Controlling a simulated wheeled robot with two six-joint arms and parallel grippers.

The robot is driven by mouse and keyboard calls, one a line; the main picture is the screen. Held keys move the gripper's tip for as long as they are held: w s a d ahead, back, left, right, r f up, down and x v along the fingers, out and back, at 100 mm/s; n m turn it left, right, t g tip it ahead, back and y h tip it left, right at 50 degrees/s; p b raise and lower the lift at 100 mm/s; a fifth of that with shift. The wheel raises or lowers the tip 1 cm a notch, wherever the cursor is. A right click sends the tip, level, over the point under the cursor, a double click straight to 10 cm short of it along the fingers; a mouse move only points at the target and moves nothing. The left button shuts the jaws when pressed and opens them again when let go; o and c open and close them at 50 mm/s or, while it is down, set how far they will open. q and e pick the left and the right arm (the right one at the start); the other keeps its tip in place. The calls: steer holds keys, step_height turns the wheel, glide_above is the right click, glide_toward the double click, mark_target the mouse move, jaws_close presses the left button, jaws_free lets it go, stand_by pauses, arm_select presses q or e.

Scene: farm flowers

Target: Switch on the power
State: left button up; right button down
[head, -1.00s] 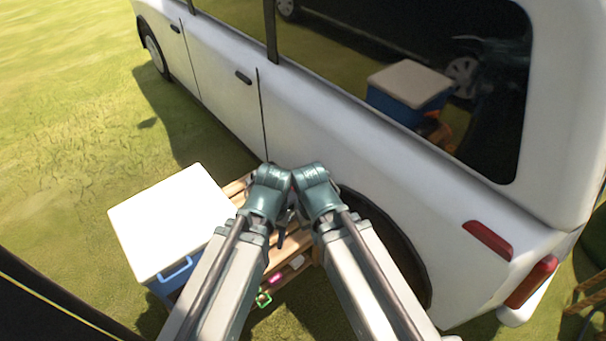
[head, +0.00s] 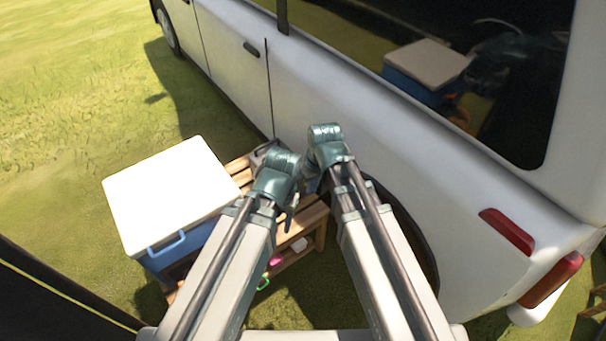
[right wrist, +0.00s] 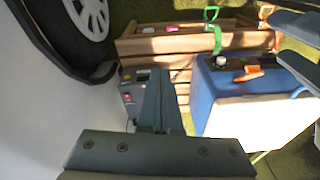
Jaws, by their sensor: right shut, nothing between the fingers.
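A dark grey box (right wrist: 128,98) with a red switch (right wrist: 128,97) and a small panel shows in the right wrist view, left of my right gripper (right wrist: 160,105). Part of a grey object (head: 262,150), perhaps the same box, shows behind my left arm in the head view. My right gripper is shut and empty, its fingers pointing towards the wooden slats beside the box. I cannot tell whether it touches the box. My left gripper (right wrist: 284,44) shows at the right edge of the right wrist view, its two fingers apart with nothing seen between them.
A blue cooler (head: 165,252) with a white lid stands left on a wooden bench (head: 312,218). Small pink (head: 275,261) and green (head: 263,283) items lie low by the bench. A white car (head: 345,115) stands close behind, its wheel (right wrist: 92,18) near my right gripper. Grass is free at left.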

arm_select(q)
step_height(320, 180, down, 14)
steer(key=b, duration=1.1)
steer(key=shift+f, duration=0.15)
arm_select(e)
steer(key=w+f+t+y, duration=0.1)
steer(key=w+f, duration=0.2)
steer(key=w, duration=0.4)
steer(key=w+f+n+t+y, duration=0.1)
steer(key=w+f+t, duration=0.1)
steer(key=w, duration=0.6)
steer(key=w+d+f+t+y, duration=0.1)
steer(key=w+f, duration=0.3)
steer(key=w, duration=0.4)
steer(key=shift+f+n+t, duration=0.4)
arm_select(q)
steer(key=shift+f+b, duration=0.1)
steer(key=shift+b, duration=0.2)
arm_select(e)
steer(key=shift+w+f, duration=0.1)
steer(key=shift+f, duration=0.05)
